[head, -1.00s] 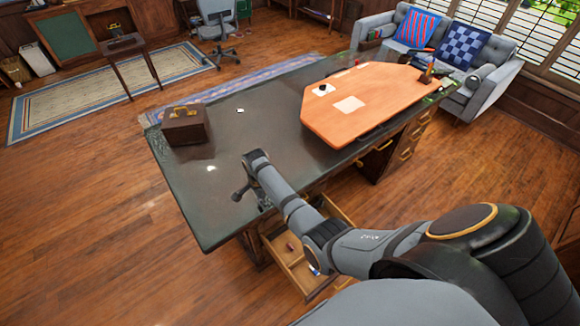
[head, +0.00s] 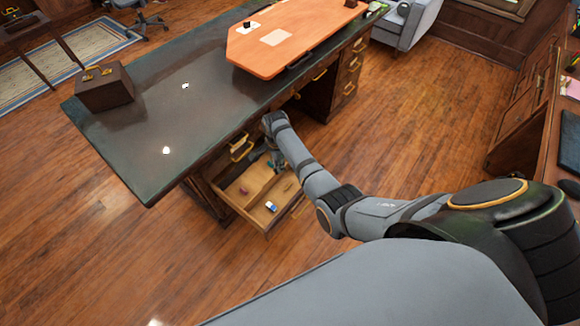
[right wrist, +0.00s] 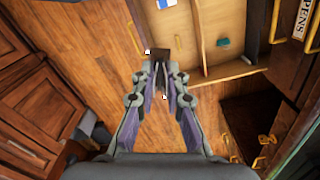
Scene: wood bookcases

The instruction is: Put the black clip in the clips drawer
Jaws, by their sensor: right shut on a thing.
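My right gripper (right wrist: 160,78) is shut on the black clip (right wrist: 158,58), a small dark piece at its fingertips in the right wrist view. In the head view the right gripper (head: 275,160) is low beside the desk's edge, close to the far side of an open drawer (head: 246,215). The clip cannot be made out there. The open drawer (right wrist: 220,72) also shows in the right wrist view, with the clip near its left edge over the floor. No label is readable on this drawer. My left gripper is not in view.
The drawer has dividers and holds a blue-and-white item (head: 271,206) and a dark red item (head: 244,190). A teal item (right wrist: 223,42) shows in the wrist view. A front labelled PENS (right wrist: 302,18) is at right. The dark desktop (head: 150,130) carries a brown box (head: 105,88).

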